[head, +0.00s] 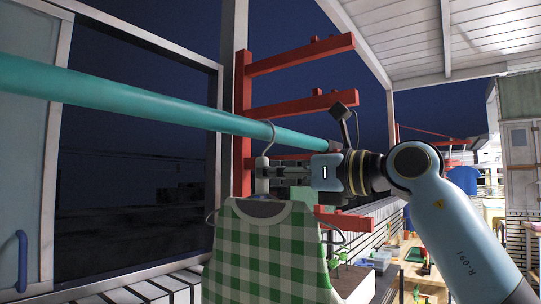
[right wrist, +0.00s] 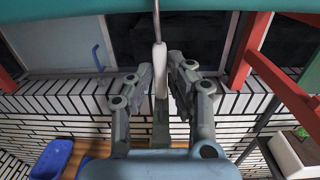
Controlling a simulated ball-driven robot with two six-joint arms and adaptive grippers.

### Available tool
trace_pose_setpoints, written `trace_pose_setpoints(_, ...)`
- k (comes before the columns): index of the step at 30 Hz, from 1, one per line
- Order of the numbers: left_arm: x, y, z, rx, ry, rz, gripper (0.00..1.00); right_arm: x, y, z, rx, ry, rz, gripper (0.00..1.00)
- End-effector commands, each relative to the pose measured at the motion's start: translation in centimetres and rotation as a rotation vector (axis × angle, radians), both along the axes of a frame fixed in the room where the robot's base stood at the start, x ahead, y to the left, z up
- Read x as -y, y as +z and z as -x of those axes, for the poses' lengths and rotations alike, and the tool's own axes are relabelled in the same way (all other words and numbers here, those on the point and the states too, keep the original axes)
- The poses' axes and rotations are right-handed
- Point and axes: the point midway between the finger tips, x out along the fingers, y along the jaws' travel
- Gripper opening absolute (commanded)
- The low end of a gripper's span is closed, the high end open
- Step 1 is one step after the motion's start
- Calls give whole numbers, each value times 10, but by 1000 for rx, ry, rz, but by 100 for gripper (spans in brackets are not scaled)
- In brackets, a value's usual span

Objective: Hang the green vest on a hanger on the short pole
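The green and white checked vest (head: 265,255) hangs on a hanger (head: 268,133) in the middle of the head view. The hanger's thin hook shows against the teal pole (head: 140,100); I cannot tell whether it bears on the pole. My right gripper (head: 266,174) is shut on the hanger's pale neck, just below the pole and above the vest's collar. In the right wrist view the neck (right wrist: 160,70) stands between my two fingers (right wrist: 160,88), with the pole (right wrist: 120,7) across the top. My left gripper is not in view.
A red rack with several bars (head: 305,57) stands behind the pole's far end. A window frame and wall fill the left. A wooden table (head: 412,268) with small items lies at the lower right. A blue bin (right wrist: 52,158) shows below in the right wrist view.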

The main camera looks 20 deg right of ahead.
Motion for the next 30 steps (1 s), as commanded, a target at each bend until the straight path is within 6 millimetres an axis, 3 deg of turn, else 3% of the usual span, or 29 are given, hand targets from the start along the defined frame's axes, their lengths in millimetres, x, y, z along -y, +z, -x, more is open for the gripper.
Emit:
trace_pose_setpoints(1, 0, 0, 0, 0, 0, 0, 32, 0, 0, 0, 0, 0, 0, 25)
trace_pose_setpoints(5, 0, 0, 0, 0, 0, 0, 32, 0, 0, 0, 0, 0, 0, 42)
trace_pose_setpoints(16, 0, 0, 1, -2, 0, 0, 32, 5, -1, 4, -1, -3, 2, 42)
trace_pose_setpoints(30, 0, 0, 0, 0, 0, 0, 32, 53, -3, 61, -1, -5, 11, 42)
